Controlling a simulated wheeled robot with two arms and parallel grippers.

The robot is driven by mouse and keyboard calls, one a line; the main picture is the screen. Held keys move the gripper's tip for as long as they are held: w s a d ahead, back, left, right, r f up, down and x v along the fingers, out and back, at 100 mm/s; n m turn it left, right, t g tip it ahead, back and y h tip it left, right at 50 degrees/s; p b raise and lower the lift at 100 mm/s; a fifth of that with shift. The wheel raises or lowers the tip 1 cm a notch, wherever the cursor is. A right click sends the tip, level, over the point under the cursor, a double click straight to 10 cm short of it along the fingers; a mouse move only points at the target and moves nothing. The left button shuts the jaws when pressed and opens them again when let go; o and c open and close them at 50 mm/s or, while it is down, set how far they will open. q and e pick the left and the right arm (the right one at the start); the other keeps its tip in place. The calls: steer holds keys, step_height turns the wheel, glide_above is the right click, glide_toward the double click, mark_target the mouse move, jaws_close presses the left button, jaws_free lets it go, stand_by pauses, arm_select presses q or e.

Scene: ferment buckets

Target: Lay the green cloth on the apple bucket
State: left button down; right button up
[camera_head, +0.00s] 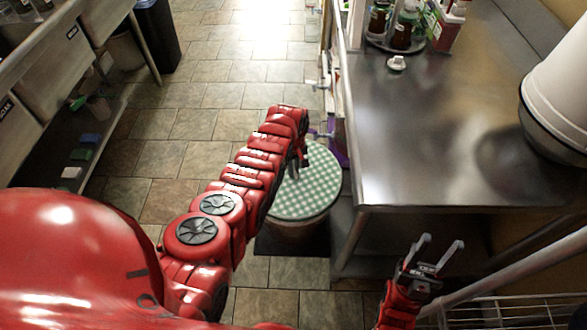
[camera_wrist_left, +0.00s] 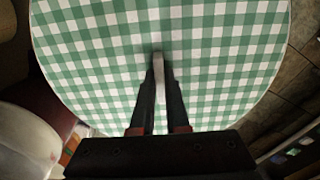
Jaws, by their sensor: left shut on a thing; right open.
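The green-and-white checked cloth (camera_head: 315,195) is round and spread flat over the top of a bucket (camera_head: 298,232) on the floor beside the steel table. It hides the bucket's top and contents; only a strip of brownish side shows below. I cannot tell whether the cloth rests fully on the rim. My left gripper (camera_head: 295,168) reaches down onto the cloth, its fingers close together and shut on it. In the left wrist view the cloth (camera_wrist_left: 90,60) fills most of the picture below the fingers (camera_wrist_left: 160,62). My right gripper (camera_head: 440,252) is open and empty at the lower right.
The steel table (camera_head: 430,140) stands to the right, with bottles (camera_head: 403,25) on a round tray at its back and a white bucket (camera_head: 560,95) at its right edge. A dark mat (camera_head: 285,247) lies under the bucket. The tiled floor (camera_head: 215,75) behind is clear.

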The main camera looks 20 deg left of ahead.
arm_select(q)
steer(key=shift+c, duration=1.4)
jaws_free()
steer(key=shift+r+p, duration=2.95)
steer(key=shift+r, duration=0.6)
